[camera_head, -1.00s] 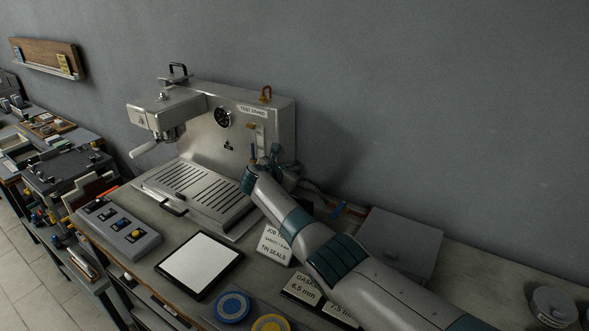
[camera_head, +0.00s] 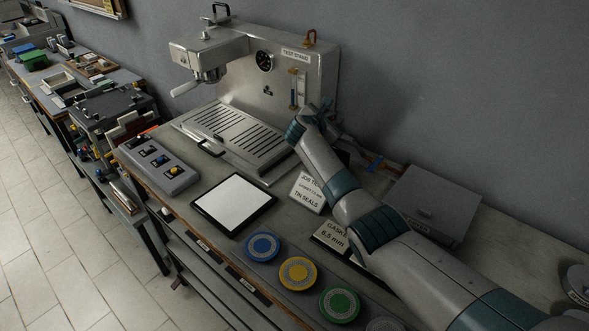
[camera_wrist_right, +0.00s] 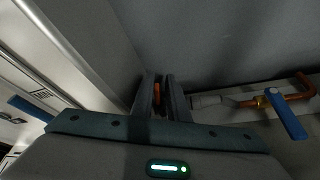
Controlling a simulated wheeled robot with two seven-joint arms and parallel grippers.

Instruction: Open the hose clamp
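My right gripper (camera_head: 322,112) is at the right side of the steel test stand (camera_head: 265,65), low near the back wall. In the right wrist view its two fingers (camera_wrist_right: 163,88) are close together, with a small orange piece (camera_wrist_right: 157,92) showing in the narrow gap. I cannot tell whether the fingers touch it. A grey hose (camera_wrist_right: 208,100) runs right from beside the fingers to a copper pipe (camera_wrist_right: 298,92) with a brass fitting. No hose clamp can be made out for certain; the area at the fingers is partly hidden. My left gripper is not in view.
A blue-handled valve (camera_wrist_right: 287,116) sits on the pipe, and its handle also shows in the head view (camera_head: 375,163). A grey box (camera_head: 432,205) stands right of my arm. Signs, a white tablet (camera_head: 234,202) and coloured discs (camera_head: 299,273) occupy the bench front.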

